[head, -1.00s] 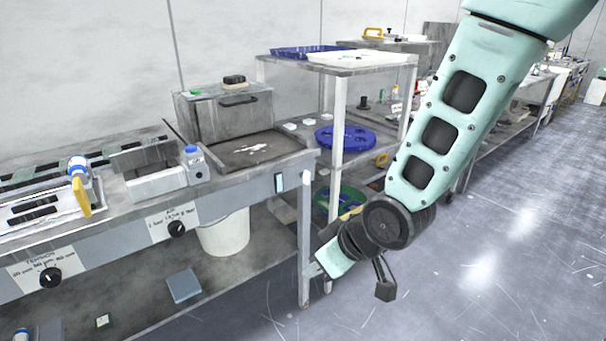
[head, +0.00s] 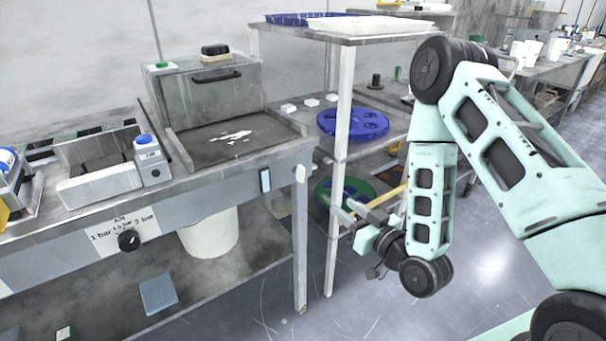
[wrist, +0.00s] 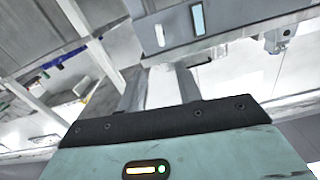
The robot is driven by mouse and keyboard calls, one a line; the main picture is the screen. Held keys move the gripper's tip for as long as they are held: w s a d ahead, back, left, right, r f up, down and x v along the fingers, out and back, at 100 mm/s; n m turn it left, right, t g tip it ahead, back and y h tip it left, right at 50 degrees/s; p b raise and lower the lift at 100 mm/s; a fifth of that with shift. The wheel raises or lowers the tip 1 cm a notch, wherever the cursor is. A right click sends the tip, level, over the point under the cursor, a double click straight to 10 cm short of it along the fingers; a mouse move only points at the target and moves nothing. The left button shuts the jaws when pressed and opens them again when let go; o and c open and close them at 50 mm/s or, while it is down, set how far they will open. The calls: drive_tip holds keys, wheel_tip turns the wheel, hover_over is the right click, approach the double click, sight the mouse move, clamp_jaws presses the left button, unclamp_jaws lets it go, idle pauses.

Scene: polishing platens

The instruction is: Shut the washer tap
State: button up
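My gripper (head: 358,212) is in front of the shelf unit's lower part, to the right of the bench end, pointing left. In the wrist view its two fingers (wrist: 162,75) stand apart with nothing between them. No tap can be made out with certainty. A lidded metal washer-like box (head: 208,92) with a dark basin stands on the bench. A pale blue plate (head: 265,180) is on the bench front below it, and a similar plate shows in the wrist view (wrist: 197,18). A small grey fitting (wrist: 278,38) shows at the wrist view's right; I cannot tell what it is.
The bench leg (head: 300,240) and shelf post (head: 342,110) stand close left of my gripper. A black knob (head: 129,240) is on the bench front. Floor before the bench is clear.

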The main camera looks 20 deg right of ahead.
sight(304, 174)
drive_tip(key=b+x, duration=0.6)
drive_tip(key=x, duration=1.1)
clamp_jaws()
